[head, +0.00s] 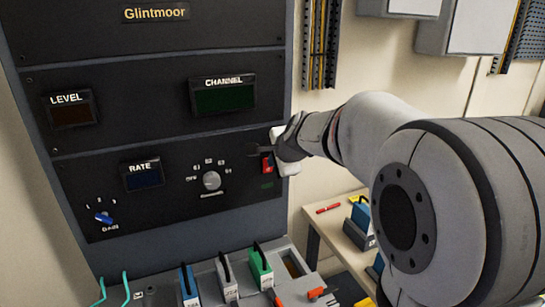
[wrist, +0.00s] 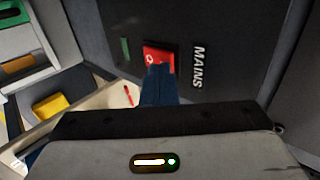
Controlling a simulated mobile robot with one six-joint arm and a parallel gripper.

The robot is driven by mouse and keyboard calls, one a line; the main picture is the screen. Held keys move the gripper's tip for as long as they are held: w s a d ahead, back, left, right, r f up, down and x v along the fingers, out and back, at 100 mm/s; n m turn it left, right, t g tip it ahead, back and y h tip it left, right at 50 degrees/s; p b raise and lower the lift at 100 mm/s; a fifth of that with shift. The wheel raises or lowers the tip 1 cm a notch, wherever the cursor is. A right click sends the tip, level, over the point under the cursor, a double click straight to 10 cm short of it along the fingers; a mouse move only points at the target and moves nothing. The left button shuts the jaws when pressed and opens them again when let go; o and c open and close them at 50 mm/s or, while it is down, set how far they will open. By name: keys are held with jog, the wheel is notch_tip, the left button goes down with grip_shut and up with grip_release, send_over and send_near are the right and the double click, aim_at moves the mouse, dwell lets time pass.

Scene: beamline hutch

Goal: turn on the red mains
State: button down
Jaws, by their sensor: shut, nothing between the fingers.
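The red mains switch (head: 267,164) is on the right side of the rack's lower black panel. It also shows in the wrist view (wrist: 158,55), beside the white MAINS label (wrist: 198,66). My gripper (head: 261,150) is at the panel, right at the switch. In the wrist view its shut, empty fingers (wrist: 158,72) overlap the switch's lower edge and hide part of it. I cannot tell whether they touch it. A small dark green indicator (wrist: 125,48) is beside the switch and looks unlit.
The same panel carries a grey selector knob (head: 211,181), a blue gain knob (head: 104,218) and a dark RATE display (head: 144,177). Below, a grey bench holds blue, grey and green handled blocks (head: 260,268). A wooden table (head: 335,235) stands to the right.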

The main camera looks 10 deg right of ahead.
jog(key=shift+w+a+r+p, duration=0.1)
jog(key=shift+a+r+p, duration=0.1)
jog(key=shift+r+p, duration=0.55)
jog(key=shift+r, duration=0.1)
jog(key=b+v, duration=0.1)
jog(key=v, duration=1.2)
jog(key=shift+b, duration=0.3)
